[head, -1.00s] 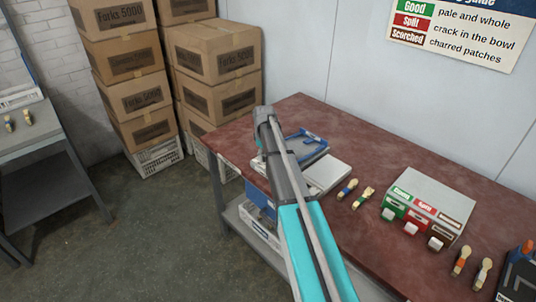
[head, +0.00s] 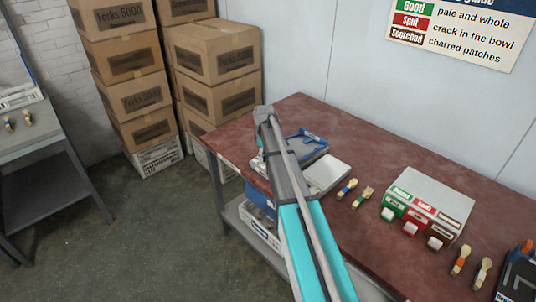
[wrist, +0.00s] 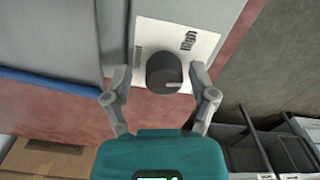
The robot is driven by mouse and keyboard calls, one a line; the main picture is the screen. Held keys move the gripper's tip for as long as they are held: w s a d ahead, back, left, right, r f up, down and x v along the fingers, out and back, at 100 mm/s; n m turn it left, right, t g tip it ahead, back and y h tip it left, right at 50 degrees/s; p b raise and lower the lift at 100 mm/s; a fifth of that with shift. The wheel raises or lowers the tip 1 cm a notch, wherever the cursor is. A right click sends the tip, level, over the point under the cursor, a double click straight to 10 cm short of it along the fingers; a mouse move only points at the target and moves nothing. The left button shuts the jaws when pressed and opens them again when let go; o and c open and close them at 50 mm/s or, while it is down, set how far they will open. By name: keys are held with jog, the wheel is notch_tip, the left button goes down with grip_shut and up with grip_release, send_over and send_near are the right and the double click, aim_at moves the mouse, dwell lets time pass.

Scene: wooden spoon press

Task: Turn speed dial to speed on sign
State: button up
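In the wrist view the speed dial is a dark round knob (wrist: 163,74) with a lighter pointer mark at its lower right. It sits on a white label plate (wrist: 178,32) reading "High"; other print on the plate is too small to read. My gripper (wrist: 159,76) is open, with one finger on each side of the knob and a visible gap at both sides. In the head view my arm hides the gripper and the dial. The sign (head: 460,32) on the wall shows Good, Split and Scorched rows; its top is cut off and no speed shows.
A red-brown table (head: 395,150) carries a blue-and-grey machine (head: 325,172), several wooden utensils and a box with green, red and brown labels (head: 428,207). Stacked cardboard boxes (head: 215,80) stand behind at left. The floor at left is clear.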

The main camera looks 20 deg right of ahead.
jog(key=shift+a, duration=0.1)
jog(key=shift+r, duration=0.1)
jog(key=s+d+r+m+t+y+p, duration=0.1)
jog(key=s+r+t+p, duration=0.3)
jog(key=r+p, duration=0.7)
jog(key=shift+s+d+r+m+y, duration=0.45)
jog(key=shift+d+r+y, duration=0.2)
jog(key=shift+r, duration=0.25)
jog(key=shift+f, duration=0.1)
jog(key=b+x, duration=1.2)
jog(key=x, duration=0.1)
jog(key=shift+w+f, duration=0.15)
jog(key=shift+f, duration=0.15)
dwell(0.4)
